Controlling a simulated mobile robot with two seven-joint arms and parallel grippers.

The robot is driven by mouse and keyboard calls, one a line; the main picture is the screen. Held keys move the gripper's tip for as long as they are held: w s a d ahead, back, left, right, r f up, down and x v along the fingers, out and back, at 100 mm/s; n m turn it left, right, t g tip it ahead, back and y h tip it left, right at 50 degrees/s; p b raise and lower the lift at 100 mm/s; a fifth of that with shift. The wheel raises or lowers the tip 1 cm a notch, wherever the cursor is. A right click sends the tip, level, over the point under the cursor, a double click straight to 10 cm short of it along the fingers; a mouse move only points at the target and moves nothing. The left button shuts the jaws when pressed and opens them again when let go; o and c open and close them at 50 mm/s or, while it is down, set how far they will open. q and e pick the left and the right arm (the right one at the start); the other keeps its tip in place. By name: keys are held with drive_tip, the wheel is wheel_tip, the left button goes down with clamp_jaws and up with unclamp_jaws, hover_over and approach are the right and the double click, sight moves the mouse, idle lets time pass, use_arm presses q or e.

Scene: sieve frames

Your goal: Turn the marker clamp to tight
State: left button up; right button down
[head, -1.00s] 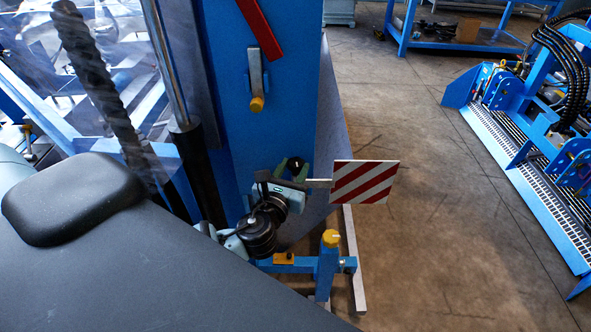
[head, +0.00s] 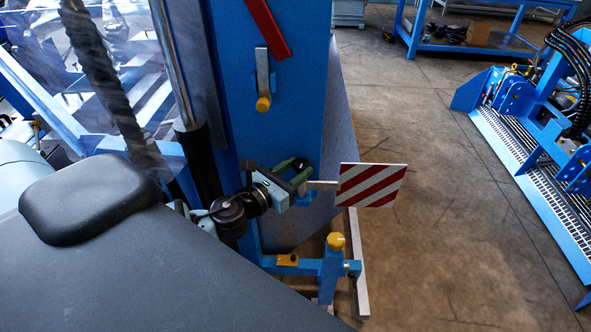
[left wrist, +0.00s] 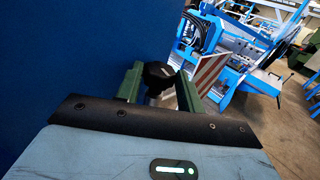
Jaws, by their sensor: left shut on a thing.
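The marker, a red-and-white striped plate (head: 371,185), sticks out on a short grey bar (head: 322,185) at the right edge of the blue upright. The clamp knob is black and round; it shows in the head view (head: 301,164) and in the left wrist view (left wrist: 158,72). My left gripper (head: 302,169) has its green fingers on either side of the knob, shut on it. In the left wrist view the fingers (left wrist: 160,78) flank the knob, with the plate (left wrist: 210,72) just behind to the right. The clamp's parts behind the knob are largely hidden. My right gripper is not in view.
A lever with a yellow tip (head: 263,85) hangs on the blue upright (head: 292,110) above. A yellow-capped blue post (head: 333,265) stands below the marker. Blue machinery (head: 545,150) is at the far right. The floor (head: 440,230) between is clear.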

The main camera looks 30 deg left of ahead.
use_arm(q)
drive_tip(key=o, duration=1)
drive_tip(key=shift+r+n+y, duration=0.15)
drive_tip(key=shift+n+y, duration=0.15)
drive_tip(key=shift+y, duration=0.2)
